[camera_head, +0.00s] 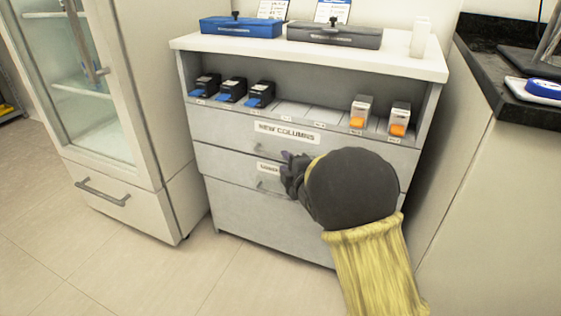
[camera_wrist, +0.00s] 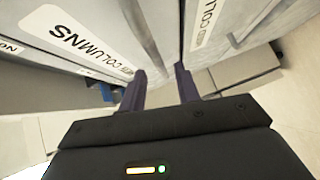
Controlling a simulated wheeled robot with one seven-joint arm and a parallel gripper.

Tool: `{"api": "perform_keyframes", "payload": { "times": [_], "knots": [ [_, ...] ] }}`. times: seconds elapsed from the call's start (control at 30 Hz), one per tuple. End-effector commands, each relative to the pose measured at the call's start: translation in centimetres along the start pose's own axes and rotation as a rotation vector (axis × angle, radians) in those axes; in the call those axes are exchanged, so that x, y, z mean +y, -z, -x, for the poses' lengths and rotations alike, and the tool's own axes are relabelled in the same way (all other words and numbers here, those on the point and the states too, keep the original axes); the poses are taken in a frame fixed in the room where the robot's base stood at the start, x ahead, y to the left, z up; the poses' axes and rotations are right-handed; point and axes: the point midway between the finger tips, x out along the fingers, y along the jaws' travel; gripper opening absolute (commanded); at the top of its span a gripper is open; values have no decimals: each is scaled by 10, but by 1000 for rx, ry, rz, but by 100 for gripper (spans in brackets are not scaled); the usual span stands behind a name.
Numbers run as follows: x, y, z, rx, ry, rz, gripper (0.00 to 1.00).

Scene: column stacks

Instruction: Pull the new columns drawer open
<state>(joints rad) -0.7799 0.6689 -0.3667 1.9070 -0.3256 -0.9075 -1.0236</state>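The new columns drawer (camera_head: 222,127) is the grey top drawer under the open shelf of the cabinet. It looks shut, flush with the cabinet front. Its white label (camera_head: 287,131) reads NEW COLUMNS, and the label also shows in the wrist view (camera_wrist: 85,42). My gripper (camera_head: 289,168) is in front of the drawers, just below that label. In the wrist view my gripper's two dark fingers (camera_wrist: 161,82) are apart, with nothing clearly between them. A grey bar-like handle (camera_wrist: 146,35) runs ahead of the fingers. My forearm and wrist hide the right part of the drawers.
A second drawer (camera_head: 225,160) with a partly hidden label sits directly below. On the shelf stand several black boxes with blue fronts (camera_head: 232,89) and two orange-and-white boxes (camera_head: 361,111). A glass-door cabinet (camera_head: 112,170) stands left, a dark-topped counter (camera_head: 480,100) right.

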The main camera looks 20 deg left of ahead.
Motion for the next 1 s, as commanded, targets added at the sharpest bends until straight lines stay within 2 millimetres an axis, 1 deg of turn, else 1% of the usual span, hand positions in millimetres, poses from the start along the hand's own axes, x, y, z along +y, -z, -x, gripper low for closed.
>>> {"api": "perform_keyframes", "payload": {
  "times": [0.03,0.1,0.3,0.43,0.7,0.73,0.87,0.9,1.0],
  "knots": [
    [-2,0,-8,1,-1,2,32],
    [-3,0,-18,1,-1,1,32],
    [-2,0,-40,1,0,1,32],
    [0,0,-46,1,0,0,32],
    [0,0,-47,0,0,0,32],
    [0,0,-47,0,0,0,28],
    [0,0,-47,0,0,0,3],
    [0,0,-47,0,0,0,0],
    [0,0,-46,0,1,0,0]
  ]
}}
